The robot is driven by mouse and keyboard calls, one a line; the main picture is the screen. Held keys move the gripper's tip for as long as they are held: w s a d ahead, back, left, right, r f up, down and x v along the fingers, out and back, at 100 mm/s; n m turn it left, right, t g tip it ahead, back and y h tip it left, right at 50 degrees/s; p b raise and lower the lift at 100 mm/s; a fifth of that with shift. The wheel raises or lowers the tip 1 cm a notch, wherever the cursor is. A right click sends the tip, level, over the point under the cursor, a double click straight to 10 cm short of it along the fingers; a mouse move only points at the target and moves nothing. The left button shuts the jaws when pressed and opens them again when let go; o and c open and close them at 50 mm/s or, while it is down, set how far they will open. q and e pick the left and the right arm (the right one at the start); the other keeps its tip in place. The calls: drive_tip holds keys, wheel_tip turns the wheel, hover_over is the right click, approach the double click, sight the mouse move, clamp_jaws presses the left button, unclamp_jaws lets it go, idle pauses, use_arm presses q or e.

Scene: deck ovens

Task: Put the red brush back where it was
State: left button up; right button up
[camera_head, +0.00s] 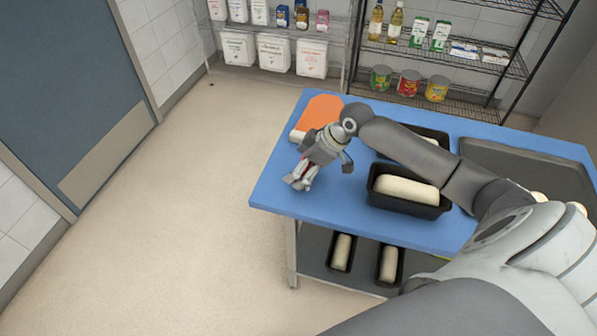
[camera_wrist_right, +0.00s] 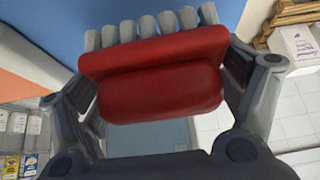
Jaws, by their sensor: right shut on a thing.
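My right gripper (camera_head: 300,182) is shut on the red brush and holds it over the left end of the blue table (camera_head: 268,190). In the right wrist view the red brush (camera_wrist_right: 160,75) lies crosswise between the two fingers, with a row of pale grey tufts along its upper edge. In the head view the gripper hides most of the brush and only a little red shows. I cannot tell whether the brush touches the table. My left gripper is not in view.
An orange flat thing (camera_head: 322,108) lies at the table's back left corner. A black tin with pale dough (camera_head: 408,189) stands right of the gripper, under my forearm. More tins (camera_head: 342,252) sit on the lower shelf. Wire shelves (camera_head: 440,50) stand behind. Floor at left is clear.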

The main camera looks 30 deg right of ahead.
sight(312, 164)
drive_tip(key=shift+w+a+f, duration=0.15)
drive_tip(key=shift+w+f, duration=0.05)
wheel_tip(312, 164, down, 2)
drive_tip(key=shift+f+p, duration=0.15)
drive_tip(key=shift+p, duration=0.45)
drive_tip(key=shift+f, duration=0.55)
drive_tip(key=o, duration=1.1)
drive_tip(key=shift+f, duration=0.1)
drive_tip(key=shift+c, duration=0.2)
drive_tip(key=shift+r, duration=0.2)
drive_tip(key=b+v, duration=0.1)
drive_tip(key=v, duration=0.9)
drive_tip(key=shift+s+d+r, duration=0.15)
drive_tip(key=shift+s+d, duration=0.05)
drive_tip(key=shift+s+d+r, duration=0.15)
drive_tip(key=shift+s+r, duration=0.05)
drive_tip(key=shift+r, duration=0.4)
